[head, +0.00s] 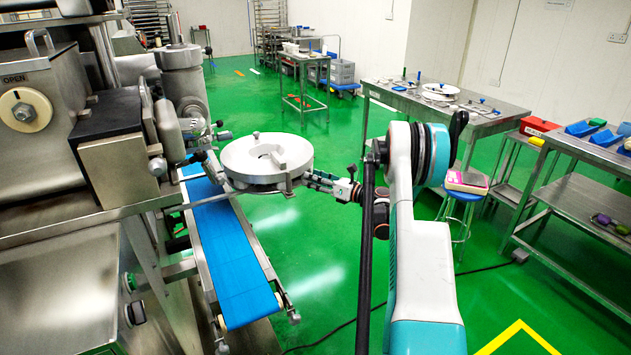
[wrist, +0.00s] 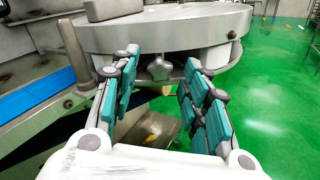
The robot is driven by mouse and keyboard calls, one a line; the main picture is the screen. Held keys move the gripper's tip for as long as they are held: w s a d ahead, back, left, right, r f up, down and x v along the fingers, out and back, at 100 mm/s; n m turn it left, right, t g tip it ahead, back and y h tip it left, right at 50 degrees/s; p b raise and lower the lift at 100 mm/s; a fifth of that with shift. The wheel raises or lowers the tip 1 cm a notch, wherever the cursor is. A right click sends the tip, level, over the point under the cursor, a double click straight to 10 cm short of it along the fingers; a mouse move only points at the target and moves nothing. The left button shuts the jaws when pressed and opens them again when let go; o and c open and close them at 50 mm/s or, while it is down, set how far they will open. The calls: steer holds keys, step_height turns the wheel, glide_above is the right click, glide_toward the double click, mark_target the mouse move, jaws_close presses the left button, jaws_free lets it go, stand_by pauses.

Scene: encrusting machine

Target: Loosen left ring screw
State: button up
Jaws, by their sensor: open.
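A star-shaped metal screw knob (wrist: 160,68) sits under the rim of the round ring housing (wrist: 155,32) in the wrist view. The ring housing is also in the head view as a white-grey disc (head: 266,156) above the conveyor. My gripper (wrist: 156,78) is open, with its teal-padded fingers on either side of the knob and a visible gap to each side. In the head view my gripper (head: 318,181) reaches in from the right at the disc's edge. I cannot tell whether this knob is the left one. The knob is not clear in the head view.
A blue conveyor belt (head: 233,262) runs below the ring. The steel machine body (head: 60,200) stands at the left. A steel table (head: 447,106) with parts and a blue stool (head: 463,196) stand at the right. Green floor is open between them.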

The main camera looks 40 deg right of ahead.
steer(key=shift+c, duration=0.2)
jaws_close()
